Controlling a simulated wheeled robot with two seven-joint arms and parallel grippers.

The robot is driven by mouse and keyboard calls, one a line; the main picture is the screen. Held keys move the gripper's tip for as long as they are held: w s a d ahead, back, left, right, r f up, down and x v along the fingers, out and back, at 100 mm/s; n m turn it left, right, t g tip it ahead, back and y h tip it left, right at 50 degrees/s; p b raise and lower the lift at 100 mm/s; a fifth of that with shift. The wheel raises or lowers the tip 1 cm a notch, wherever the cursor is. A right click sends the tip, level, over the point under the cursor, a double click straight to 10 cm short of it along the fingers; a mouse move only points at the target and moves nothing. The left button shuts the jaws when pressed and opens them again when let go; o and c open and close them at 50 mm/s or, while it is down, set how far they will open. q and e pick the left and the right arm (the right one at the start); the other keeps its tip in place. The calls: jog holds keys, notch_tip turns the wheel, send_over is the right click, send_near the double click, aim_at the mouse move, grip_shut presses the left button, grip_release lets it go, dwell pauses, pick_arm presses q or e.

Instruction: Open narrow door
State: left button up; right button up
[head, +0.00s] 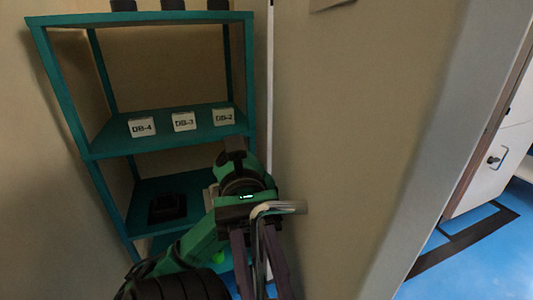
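A tall beige panel (345,130), seemingly the narrow door, fills the middle of the head view, with a pale vertical edge at its left. A silver lever handle (285,207) sits low near that edge and bends downward. My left gripper (262,278) comes in from the lower left, with its dark fingers pointing down at the handle. The fingers look apart, with the bent part of the handle in front of or between them; I cannot tell whether they touch it. The fingertips are near the bottom edge of the picture. My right gripper is out of view.
A teal shelf (110,145) stands left of the panel, holding boxes marked DB-4 (142,127), DB-3 (184,121) and DB-2 (224,117). A black item (167,208) lies lower. At right are a white door (490,165) and blue floor (480,250) with dark marking.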

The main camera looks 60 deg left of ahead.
pick_arm(q)
jog(key=b+v, duration=0.4)
jog(key=v, duration=1)
jog(key=shift+a, duration=0.3)
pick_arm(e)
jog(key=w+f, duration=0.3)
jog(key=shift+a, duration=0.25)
pick_arm(q)
jog(key=shift+w, duration=0.1)
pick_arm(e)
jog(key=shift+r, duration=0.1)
pick_arm(q)
jog(key=p+x, duration=0.4)
jog(key=x, duration=1.1)
jog(key=shift+a, duration=0.1)
jog(key=shift+f, duration=0.1)
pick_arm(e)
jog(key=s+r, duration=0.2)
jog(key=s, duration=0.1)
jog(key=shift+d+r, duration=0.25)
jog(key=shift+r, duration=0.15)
